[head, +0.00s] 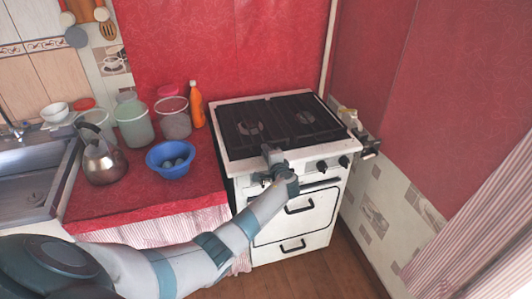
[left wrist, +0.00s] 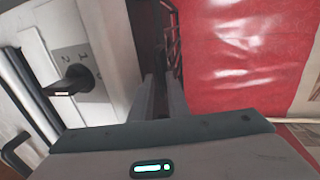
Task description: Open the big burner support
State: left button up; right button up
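The big burner support (head: 278,122) is a black grate lying flat on top of the white stove (head: 325,205). My left gripper (head: 268,153) is at the front edge of the stove top, overlapping the grate's near edge in the head view. In the left wrist view the two fingers of my left gripper (left wrist: 161,95) stand close together with a narrow gap. Dark bars of the burner support (left wrist: 171,40) show just beyond their tips. Whether the grate's edge lies between the fingers is not clear. My right gripper is not in view.
Stove knobs (head: 322,166) line the front panel, one large in the left wrist view (left wrist: 75,80). A blue bowl (head: 170,170), kettle (head: 103,160), jars and an orange bottle (head: 196,104) stand on the red counter left. Pipe fittings (head: 368,148) are at the stove's right.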

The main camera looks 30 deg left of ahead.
pick_arm(q)
grip_shut()
jog(key=shift+f, duration=0.15)
dwell(1.1)
